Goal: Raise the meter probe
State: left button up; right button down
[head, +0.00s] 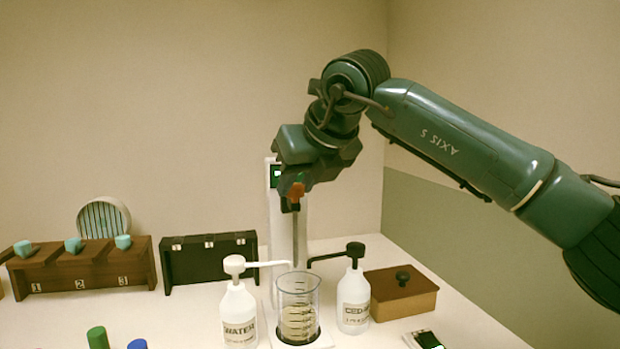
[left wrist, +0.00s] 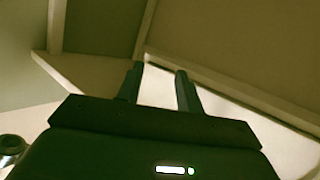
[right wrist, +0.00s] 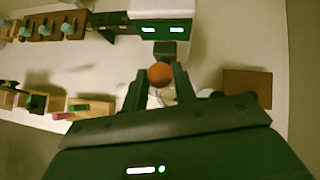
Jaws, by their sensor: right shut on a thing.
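The meter probe (head: 295,236) is a thin dark rod hanging upright under an orange knob (right wrist: 160,74). My right gripper (head: 294,196) is shut on the knob, which shows between its two fingers in the right wrist view. The white meter post (head: 272,220) with a green display stands behind the probe. The probe's lower end is at about the rim of the clear beaker (head: 298,313), which holds pale liquid; I cannot tell whether it is fully clear of the rim. My left gripper (left wrist: 160,82) is open and empty, away from the bench items; it is not in the head view.
A white WATER pump bottle (head: 239,315) and a second pump bottle (head: 354,300) flank the beaker, spouts pointing inward. A brown lidded box (head: 405,300) is at right. A numbered wooden rack (head: 85,270) and a black rack (head: 208,262) stand at left.

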jog(key=shift+r, duration=0.4)
jog(key=c, duration=1.4)
grip_release()
jog(key=o, duration=0.3)
jog(key=shift+f, duration=0.15)
jog(key=v, duration=1.3)
